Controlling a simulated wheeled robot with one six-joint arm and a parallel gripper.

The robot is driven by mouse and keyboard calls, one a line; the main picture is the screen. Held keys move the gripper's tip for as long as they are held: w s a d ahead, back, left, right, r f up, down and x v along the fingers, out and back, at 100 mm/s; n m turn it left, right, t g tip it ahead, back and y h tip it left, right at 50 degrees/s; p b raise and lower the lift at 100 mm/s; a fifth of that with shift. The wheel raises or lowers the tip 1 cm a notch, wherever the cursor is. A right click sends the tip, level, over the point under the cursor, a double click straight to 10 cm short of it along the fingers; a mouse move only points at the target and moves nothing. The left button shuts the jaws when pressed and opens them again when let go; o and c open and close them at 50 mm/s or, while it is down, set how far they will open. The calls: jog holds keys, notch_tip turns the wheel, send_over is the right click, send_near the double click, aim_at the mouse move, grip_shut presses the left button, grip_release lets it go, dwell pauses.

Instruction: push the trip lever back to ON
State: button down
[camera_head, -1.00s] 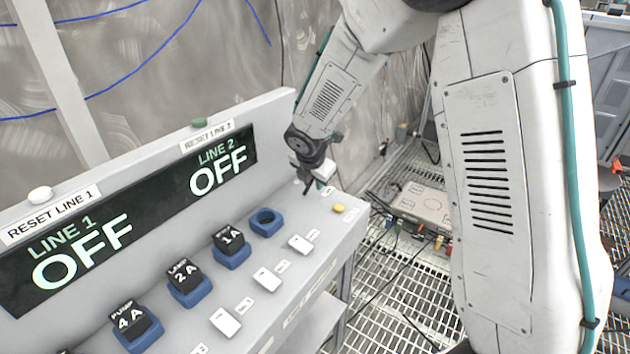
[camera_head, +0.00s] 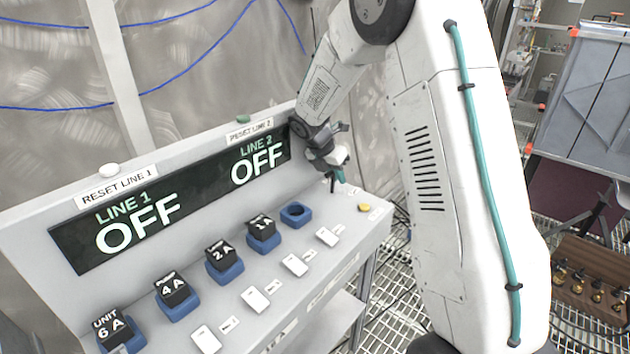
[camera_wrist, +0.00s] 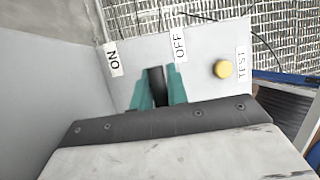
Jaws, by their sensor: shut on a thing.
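The trip lever is a dark upright piece (camera_wrist: 157,86) on the grey console top, between the teal fingers of my gripper (camera_wrist: 160,88) in the wrist view. My gripper is shut on it. The ON label (camera_wrist: 114,59) is to the left and the OFF label (camera_wrist: 180,45) to the right; the lever stands between the two. In the head view my gripper (camera_head: 338,178) is at the far right end of the console, and the lever is too small to make out there. The display (camera_head: 180,205) reads LINE 1 OFF and LINE 2 OFF.
A yellow button (camera_wrist: 223,69) sits right of the lever by the TEST label (camera_wrist: 242,64). An empty blue socket (camera_head: 296,214) and blue sockets with black labelled blocks line the console (camera_head: 345,262). Reset buttons, white (camera_head: 108,170) and green (camera_head: 243,118), sit on top.

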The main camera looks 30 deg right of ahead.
jog(key=shift+s+d+f, duration=0.1)
jog(key=shift+s+f, duration=0.05)
jog(key=shift+s, duration=0.05)
jog(key=c, duration=1.4)
grip_release()
jog(key=shift+o, duration=0.2)
